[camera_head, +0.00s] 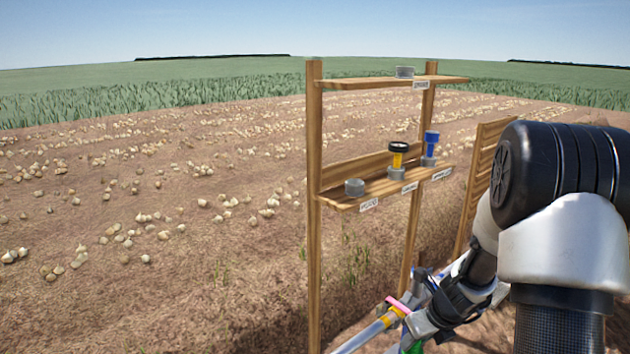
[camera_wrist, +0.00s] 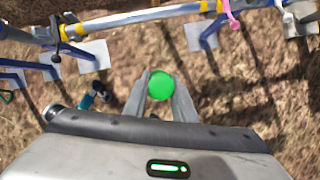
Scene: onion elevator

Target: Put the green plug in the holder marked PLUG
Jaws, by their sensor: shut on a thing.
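The green plug (camera_wrist: 160,84) shows as a round green top between the two grey fingers of my gripper (camera_wrist: 161,92) in the wrist view. The fingers are shut on it, above bare soil. In the head view only a bit of green (camera_head: 415,348) shows at the bottom edge, below my wrist. The wooden rack stands left of my arm. Its lower shelf has an empty grey holder (camera_head: 354,187) at the left end. Another empty grey holder (camera_head: 404,72) is on the top shelf. The labels are too small to read surely.
A yellow piece with a black top (camera_head: 398,156) and a blue piece (camera_head: 430,145) stand in lower-shelf holders. A rail with a yellow band (camera_head: 388,319) and pink clip (camera_head: 398,305) runs close by my gripper. A slatted wooden panel (camera_head: 485,165) stands behind my arm.

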